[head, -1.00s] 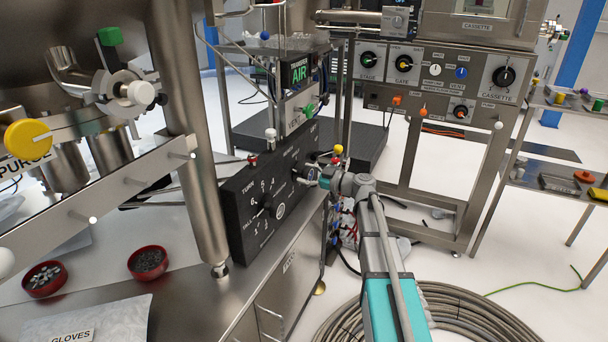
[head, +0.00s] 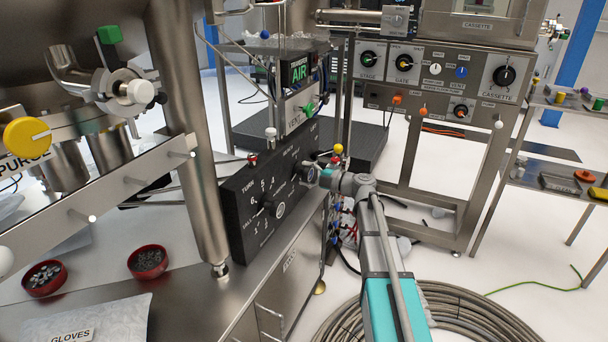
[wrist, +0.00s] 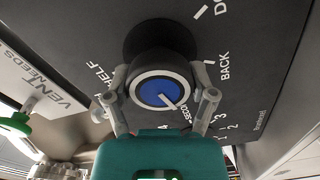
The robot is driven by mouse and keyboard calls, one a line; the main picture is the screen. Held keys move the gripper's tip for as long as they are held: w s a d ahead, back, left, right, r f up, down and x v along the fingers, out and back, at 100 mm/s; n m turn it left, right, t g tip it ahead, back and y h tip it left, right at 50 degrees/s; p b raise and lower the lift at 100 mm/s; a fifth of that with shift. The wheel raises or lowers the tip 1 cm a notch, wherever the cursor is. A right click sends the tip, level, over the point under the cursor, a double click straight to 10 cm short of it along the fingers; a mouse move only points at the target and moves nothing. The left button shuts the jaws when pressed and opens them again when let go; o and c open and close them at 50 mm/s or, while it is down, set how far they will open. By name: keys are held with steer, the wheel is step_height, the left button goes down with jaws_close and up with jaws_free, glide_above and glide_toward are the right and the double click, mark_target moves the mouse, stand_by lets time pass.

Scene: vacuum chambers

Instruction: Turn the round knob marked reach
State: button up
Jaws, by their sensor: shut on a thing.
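A round black knob with a silver ring and blue cap (wrist: 158,92) stands out from a dark panel, close up in the wrist view. A white pointer line on the cap points down and right. Labels SHELF, BACK and a cut-off DO are printed around it; I cannot read the word reach. My gripper (wrist: 160,98) has one finger on each side of the knob and is shut on it. In the head view my gripper (head: 314,170) is at the far right end of the black control box (head: 232,222), and hides much of the knob there.
A larger dial (head: 266,206) with numbers is on the same box. A green-handled vent valve (head: 309,108) and a yellow ball (head: 338,149) are near my wrist. Coiled hose (head: 450,310) lies on the floor below my arm. Two red bowls (head: 148,262) stand at left.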

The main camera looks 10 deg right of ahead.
steer(key=shift+d+n, duration=0.2)
steer(key=shift+n, duration=0.5)
steer(key=o, duration=1)
steer(key=shift+c, duration=0.2)
steer(key=shift+o, duration=0.4)
steer(key=shift+a, duration=0.1)
steer(key=v, duration=1.2)
